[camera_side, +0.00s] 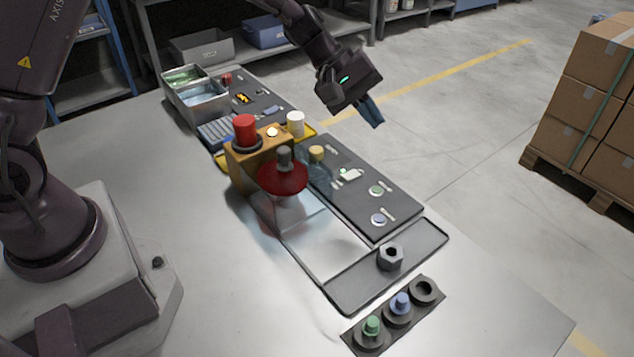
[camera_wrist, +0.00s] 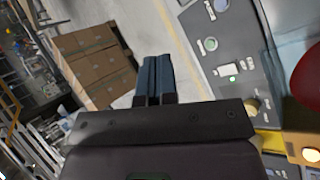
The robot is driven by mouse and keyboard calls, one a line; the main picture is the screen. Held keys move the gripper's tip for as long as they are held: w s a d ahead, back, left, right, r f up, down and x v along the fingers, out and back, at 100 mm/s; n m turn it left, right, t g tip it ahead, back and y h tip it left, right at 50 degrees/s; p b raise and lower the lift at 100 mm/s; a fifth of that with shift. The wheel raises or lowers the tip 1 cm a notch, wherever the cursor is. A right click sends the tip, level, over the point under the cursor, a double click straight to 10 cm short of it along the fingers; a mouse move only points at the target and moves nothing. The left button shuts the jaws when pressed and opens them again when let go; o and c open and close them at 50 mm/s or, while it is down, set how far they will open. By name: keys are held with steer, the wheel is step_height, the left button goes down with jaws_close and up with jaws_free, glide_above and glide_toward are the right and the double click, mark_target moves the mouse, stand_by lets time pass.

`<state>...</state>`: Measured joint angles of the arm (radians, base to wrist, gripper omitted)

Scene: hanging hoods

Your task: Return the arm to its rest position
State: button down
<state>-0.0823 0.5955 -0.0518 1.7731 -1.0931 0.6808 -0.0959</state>
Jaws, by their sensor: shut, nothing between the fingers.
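My gripper (camera_side: 371,112) is in the air above the back of the table in the side view, beyond the dark panel. Its blue fingers are shut with nothing between them. In the wrist view the fingers (camera_wrist: 153,76) are together, with floor and cardboard boxes behind them. My arm reaches in from the top left of the side view, and the gripper touches nothing.
Boxes (camera_side: 590,85) stand on a pallet at right.

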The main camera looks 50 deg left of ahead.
steer(key=s+a+r+m+y, duration=0.25)
steer(key=s+r+m, duration=0.45)
steer(key=s+r, duration=0.7)
steer(key=s+a+m+t+y, duration=0.1)
steer(key=s+a+m+y, duration=0.3)
steer(key=s, duration=1)
steer(key=shift+s+a+r+y, duration=0.25)
steer(key=shift+a+r+y, duration=0.15)
steer(key=shift+a, duration=0.3)
